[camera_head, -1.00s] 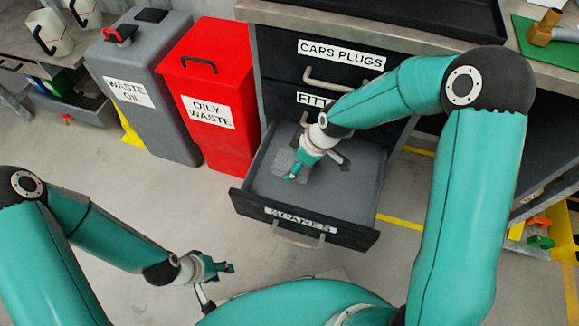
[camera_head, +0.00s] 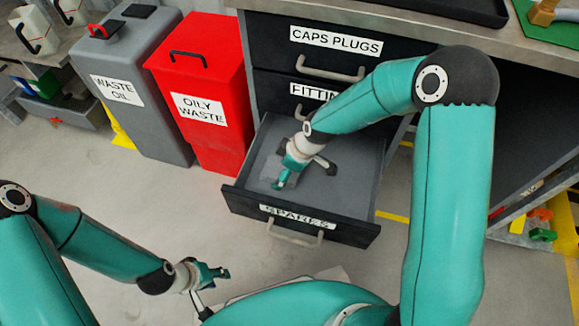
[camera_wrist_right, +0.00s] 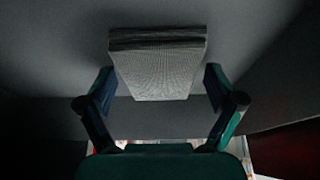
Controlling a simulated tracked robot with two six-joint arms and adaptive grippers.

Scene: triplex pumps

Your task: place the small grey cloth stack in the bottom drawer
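The small grey cloth stack (camera_wrist_right: 158,65) shows in the right wrist view as a folded, woven-looking block on a dark grey surface. My right gripper (camera_wrist_right: 158,88) is open, with one finger on each side of the stack's near part and gaps showing beside it. In the head view the right gripper (camera_head: 278,183) is inside the open bottom drawer (camera_head: 345,185), labelled SPARES, towards its left side. The stack is hard to make out there beside the gripper. My left gripper (camera_head: 222,273) is over the floor, away from the drawer; its finger opening is unclear.
The drawers labelled CAPS PLUGS (camera_head: 400,55) and FITTIN… above are shut. A red oily-waste bin (camera_head: 200,75) and a grey waste-oil bin (camera_head: 150,120) stand left of the drawer unit. The floor left of the open drawer is clear.

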